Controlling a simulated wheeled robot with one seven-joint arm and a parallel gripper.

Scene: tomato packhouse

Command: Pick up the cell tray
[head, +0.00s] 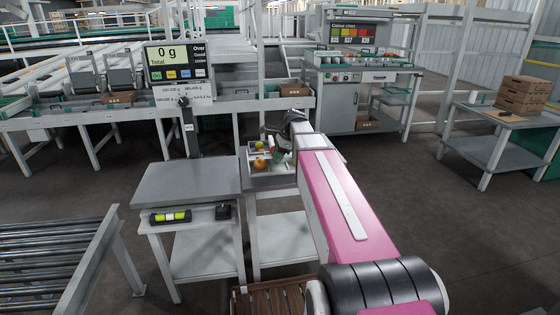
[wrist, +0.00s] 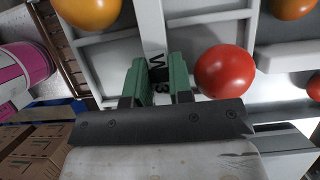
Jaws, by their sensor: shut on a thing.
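The cell tray (head: 262,181) is pale grey-white with raised dividers and stands on a small table beside the scale in the head view. In the wrist view the tray (wrist: 150,24) fills the upper part, with a dark mark between the fingers. My gripper (wrist: 160,78) has green fingers shut on an upright wall of the tray. In the head view my gripper (head: 279,156) is at the tray, partly hidden by my arm. A red tomato (wrist: 224,71) sits right of the fingers. Orange tomatoes lie in other cells, one at upper left (wrist: 90,10), one at upper right (wrist: 293,8).
The scale (head: 185,184) with its display reading 0 g (head: 180,62) stands left of the tray. A roller conveyor (head: 45,260) is at lower left. A grading bench (head: 370,90) stands behind. A table with boxes (head: 505,135) is at right. Floor between is clear.

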